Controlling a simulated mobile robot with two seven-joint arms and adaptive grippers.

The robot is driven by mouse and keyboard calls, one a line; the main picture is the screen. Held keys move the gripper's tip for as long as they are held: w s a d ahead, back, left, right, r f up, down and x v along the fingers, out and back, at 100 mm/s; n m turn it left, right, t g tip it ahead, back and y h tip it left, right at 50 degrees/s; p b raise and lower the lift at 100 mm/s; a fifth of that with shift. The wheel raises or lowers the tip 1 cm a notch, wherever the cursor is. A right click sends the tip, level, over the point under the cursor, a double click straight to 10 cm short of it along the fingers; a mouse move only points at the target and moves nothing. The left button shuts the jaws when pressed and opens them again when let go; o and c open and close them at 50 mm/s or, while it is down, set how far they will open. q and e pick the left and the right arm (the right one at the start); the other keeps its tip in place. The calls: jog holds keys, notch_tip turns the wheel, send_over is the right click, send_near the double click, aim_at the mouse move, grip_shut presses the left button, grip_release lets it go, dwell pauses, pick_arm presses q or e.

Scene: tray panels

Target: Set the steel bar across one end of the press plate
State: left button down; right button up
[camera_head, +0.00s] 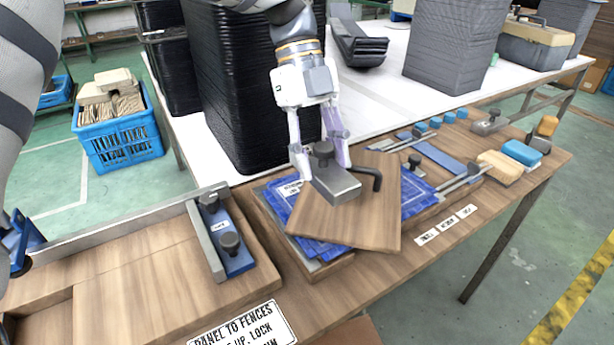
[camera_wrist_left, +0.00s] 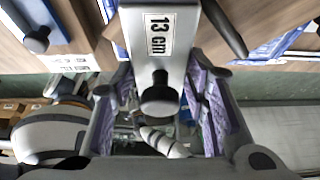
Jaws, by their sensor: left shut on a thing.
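My left gripper (camera_head: 320,158) is shut on the black knob of a short steel bar (camera_head: 343,187). In the left wrist view the bar (camera_wrist_left: 135,38) carries a "13 cm" label, and its knob sits between the purple-padded fingers (camera_wrist_left: 160,100). The bar is over a tilted-round wooden panel (camera_head: 365,222); whether it touches the panel I cannot tell. The panel lies askew over a blue patterned sheet (camera_head: 415,192) on a wooden base, hiding much of it. I cannot tell which surface is the press plate. My right gripper is not in view.
A black bent handle (camera_head: 372,178) is close beside the bar. A blue clamp block (camera_head: 228,245) with black knobs stands left. Blue strips, knobs and wooden blocks (camera_head: 499,168) line the right. Tall black stacks (camera_head: 245,90) stand behind on a white table.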

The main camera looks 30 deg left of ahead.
aim_at(308, 202)
pick_arm(q)
jog(key=f, duration=0.1)
jog(key=a+f, duration=0.1)
jog(key=f, duration=0.1)
jog(key=s+f, duration=0.1)
jog(key=f, duration=0.1)
jog(key=shift+a, duration=0.35)
jog(key=shift+w+f, duration=0.1)
jog(key=shift+f, duration=0.2)
jog(key=c, duration=0.9)
grip_release()
jog(key=shift+f, duration=0.1)
jog(key=shift+c, duration=0.2)
jog(key=v, duration=1.2)
jog(key=shift+b, duration=0.45)
